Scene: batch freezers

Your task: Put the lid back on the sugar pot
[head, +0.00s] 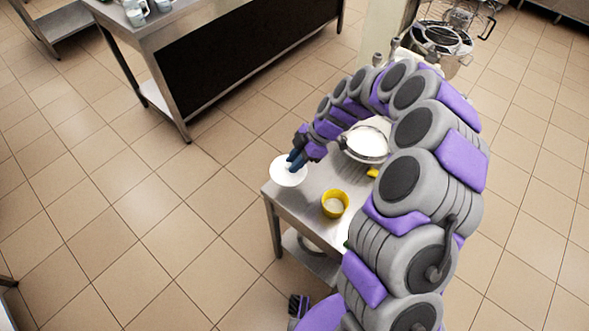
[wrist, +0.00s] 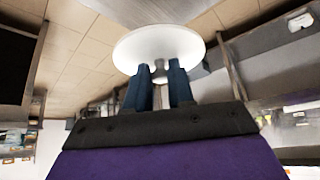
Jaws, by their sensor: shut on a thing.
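A white round lid (head: 287,175) is held at the left corner of the steel table, partly out past its edge in the head view. My gripper (head: 294,160) is shut on it. In the wrist view the blue fingers of my gripper (wrist: 160,85) close on a small knob at the middle of the lid (wrist: 160,45). A yellow pot (head: 335,204) with an open top stands upright on the table, to the right of and nearer than the lid. The lid is apart from the yellow pot. I cannot tell whether this is the sugar pot.
The small steel table (head: 312,180) has a lower shelf. A pan with a pale round top (head: 366,144) stands behind the yellow pot, partly hidden by my arm. A small yellow thing (head: 372,172) is beside my arm. A long counter (head: 215,40) stands at the back left, with open tiled floor between.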

